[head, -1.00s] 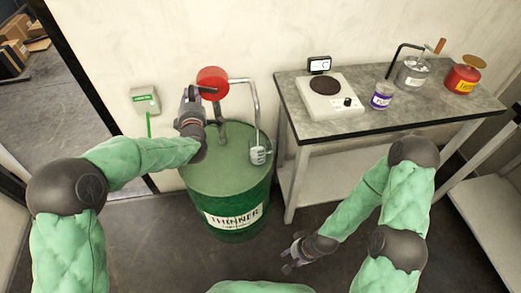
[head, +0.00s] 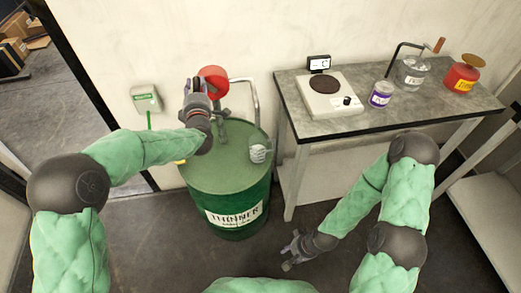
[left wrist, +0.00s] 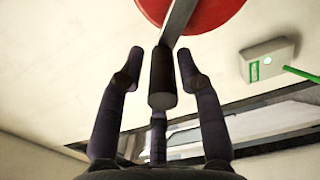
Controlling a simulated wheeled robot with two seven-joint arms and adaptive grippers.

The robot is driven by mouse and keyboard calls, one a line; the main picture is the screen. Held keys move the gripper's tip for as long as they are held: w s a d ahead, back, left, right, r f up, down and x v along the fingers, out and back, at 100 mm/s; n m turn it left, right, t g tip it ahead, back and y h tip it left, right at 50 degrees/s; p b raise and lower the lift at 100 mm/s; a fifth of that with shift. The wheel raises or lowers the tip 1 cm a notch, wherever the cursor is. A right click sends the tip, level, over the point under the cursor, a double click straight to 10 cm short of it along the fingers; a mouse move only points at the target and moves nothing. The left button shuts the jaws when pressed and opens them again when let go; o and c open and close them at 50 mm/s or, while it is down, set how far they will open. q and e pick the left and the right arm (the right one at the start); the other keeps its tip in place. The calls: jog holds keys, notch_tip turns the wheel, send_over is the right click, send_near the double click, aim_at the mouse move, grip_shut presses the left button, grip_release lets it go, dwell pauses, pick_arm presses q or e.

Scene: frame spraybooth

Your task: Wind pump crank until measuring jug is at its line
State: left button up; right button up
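A green thinner drum (head: 222,188) carries a pump with a red disc (head: 213,78) and a bent grey spout pipe (head: 252,98). The small pale measuring jug (head: 258,151) is at the spout's lower end; its level and line are too small to read. My left gripper (head: 195,88) is in front of the pump. In the left wrist view its fingers converge around the dark crank handle (left wrist: 162,80), with a small gap showing at left. The crank arm (left wrist: 178,22) runs across the red disc. My right gripper (head: 291,249) is empty, fingers apart, low over the floor.
A grey table (head: 345,122) stands right of the drum, holding a hotplate (head: 330,106), a purple-labelled jar (head: 381,95), a metal can (head: 412,72) and a red can (head: 461,79). A green-labelled box (head: 146,99) is on the wall. The floor in front is clear.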

pick_arm(q)
jog(key=shift+f, duration=0.15)
dwell(0.3)
jog(key=shift+b, duration=0.45)
jog(key=c, duration=0.7)
jog(key=shift+d+r, duration=0.3)
jog(key=shift+d, duration=0.05)
jog(key=w+d+f+b, duration=0.2)
jog(key=d, duration=0.8)
jog(key=shift+w+d, duration=0.25)
jog(key=shift+w, duration=0.05)
